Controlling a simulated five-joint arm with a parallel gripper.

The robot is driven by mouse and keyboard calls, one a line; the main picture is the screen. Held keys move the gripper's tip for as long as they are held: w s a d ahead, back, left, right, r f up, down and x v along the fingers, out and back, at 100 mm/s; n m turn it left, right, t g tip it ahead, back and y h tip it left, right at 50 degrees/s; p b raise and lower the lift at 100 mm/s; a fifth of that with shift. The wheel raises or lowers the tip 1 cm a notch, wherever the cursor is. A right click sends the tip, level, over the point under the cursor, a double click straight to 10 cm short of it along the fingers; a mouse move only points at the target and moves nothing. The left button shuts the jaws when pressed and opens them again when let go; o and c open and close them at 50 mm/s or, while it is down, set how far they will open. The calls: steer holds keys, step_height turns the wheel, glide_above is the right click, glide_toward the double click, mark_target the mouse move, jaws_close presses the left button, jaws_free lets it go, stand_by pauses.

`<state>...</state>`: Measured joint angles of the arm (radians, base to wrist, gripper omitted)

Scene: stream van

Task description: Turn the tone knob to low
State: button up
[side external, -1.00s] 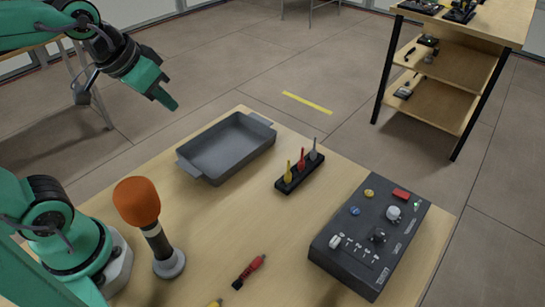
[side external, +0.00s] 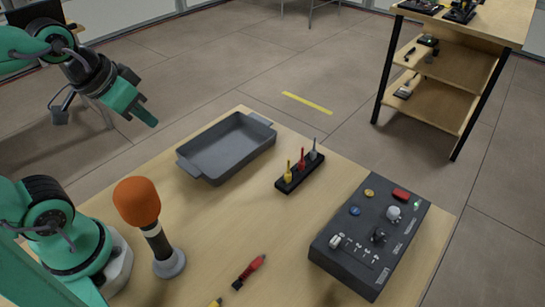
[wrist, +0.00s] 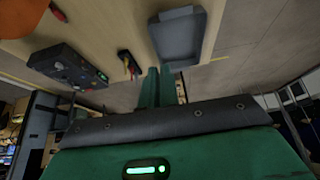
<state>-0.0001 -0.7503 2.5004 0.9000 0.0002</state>
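The dark control box (side external: 335,262) lies at the right of the table. It carries a light grey round knob (side external: 393,213) and a black knob (side external: 378,235); their labels are too small to read, so I cannot tell which is the tone knob or where it points. The box also shows upside down at the left of the wrist view (wrist: 62,62).
A grey tray (side external: 187,165) lies at the table's far edge. A black rack (side external: 287,186) holds several coloured plugs. An orange-topped microphone (side external: 137,202) stands at the left, and a red-ended cable plug (side external: 250,270) lies in front. The table between rack and box is clear.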

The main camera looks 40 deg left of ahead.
steer(key=o, duration=0.7)
steer(key=shift+w+d+r, duration=0.1)
steer(key=shift+w+r, duration=0.05)
steer(key=shift+w+d+r+m, duration=0.1)
steer(key=shift+w+r+m, duration=0.05)
steer(key=shift+w+m, duration=0.15)
steer(key=w+d+r+m+g+h, duration=0.1)
steer(key=w+d+r+m+g, duration=0.2)
steer(key=w+d+m, duration=1.05)
steer(key=w+d+f+m+g, duration=0.1)
steer(key=w+d+f+m, duration=0.1)
steer(key=d, duration=0.7)
steer(key=w+d+f+m, duration=0.2)
steer(key=d+f+m, duration=0.2)
steer(key=d+f, duration=0.3)
steer(key=w+d+f+m+g+y, duration=0.1)
steer(key=d+f, duration=0.4)
steer(key=d, duration=0.7)
steer(key=shift+w+f+m+g, duration=0.1)
steer(key=shift+w+m+g, duration=0.35)
steer(key=shift+m, duration=0.9)
steer(key=shift+w+d+f, duration=0.1)
steer(key=shift+d+f, duration=0.05)
steer(key=shift+f, duration=0.1)
